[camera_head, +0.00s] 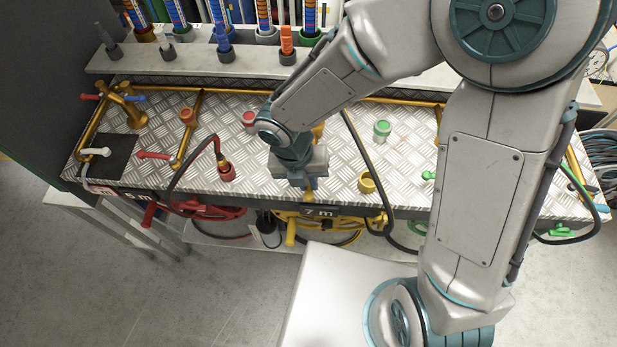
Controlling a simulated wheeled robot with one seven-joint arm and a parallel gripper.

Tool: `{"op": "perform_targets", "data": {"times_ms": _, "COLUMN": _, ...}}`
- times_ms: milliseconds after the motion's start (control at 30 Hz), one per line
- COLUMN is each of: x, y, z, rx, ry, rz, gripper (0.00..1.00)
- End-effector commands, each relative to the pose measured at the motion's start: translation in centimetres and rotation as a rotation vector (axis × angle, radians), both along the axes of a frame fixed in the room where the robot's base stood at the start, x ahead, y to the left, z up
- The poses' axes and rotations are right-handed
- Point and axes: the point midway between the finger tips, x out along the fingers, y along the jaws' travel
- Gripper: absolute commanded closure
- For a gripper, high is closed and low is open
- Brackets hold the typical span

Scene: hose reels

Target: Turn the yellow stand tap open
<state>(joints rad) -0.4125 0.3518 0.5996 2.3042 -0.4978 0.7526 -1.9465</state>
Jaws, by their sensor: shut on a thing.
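The yellow stand tap is mostly hidden behind my gripper and wrist. A yellow piece, likely part of the tap (318,131), shows just right of my wrist. My gripper (305,180) points down over the middle of the metal bench and is shut on the tap. A small yellow piece (308,195) sticks out under the jaws toward the bench's front edge, likely the tap's handle. The fingertips and the exact grip are hidden, and I cannot tell the handle's angle.
The chequer-plate bench (345,185) also carries a red tap handle (155,155), a red socket (227,171), a yellow socket (367,182) and a green socket (382,130). A dark hose (365,150) runs right of my gripper. A yellow reel (290,232) hangs below the front edge.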

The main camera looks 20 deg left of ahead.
Motion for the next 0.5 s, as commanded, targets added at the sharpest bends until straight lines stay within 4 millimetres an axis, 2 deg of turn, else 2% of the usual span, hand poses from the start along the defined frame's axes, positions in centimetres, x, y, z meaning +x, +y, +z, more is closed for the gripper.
{"op": "perform_targets", "data": {"times_ms": 100, "x": 0.06, "y": 0.11, "z": 0.08, "rx": 0.003, "ry": -0.003, "rz": 0.004, "gripper": 1.0}}
{"op": "perform_targets", "data": {"times_ms": 133, "x": 0.06, "y": 0.11, "z": 0.08, "rx": 0.003, "ry": -0.003, "rz": 0.004, "gripper": 0.81}}
{"op": "perform_targets", "data": {"times_ms": 200, "x": 0.06, "y": 0.1, "z": 0.07, "rx": 0.002, "ry": -0.002, "rz": 0.003, "gripper": 0.65}}
{"op": "perform_targets", "data": {"times_ms": 500, "x": 0.07, "y": 0.01, "z": 0.17, "rx": 0.0, "ry": -0.001, "rz": -0.002, "gripper": 0.65}}
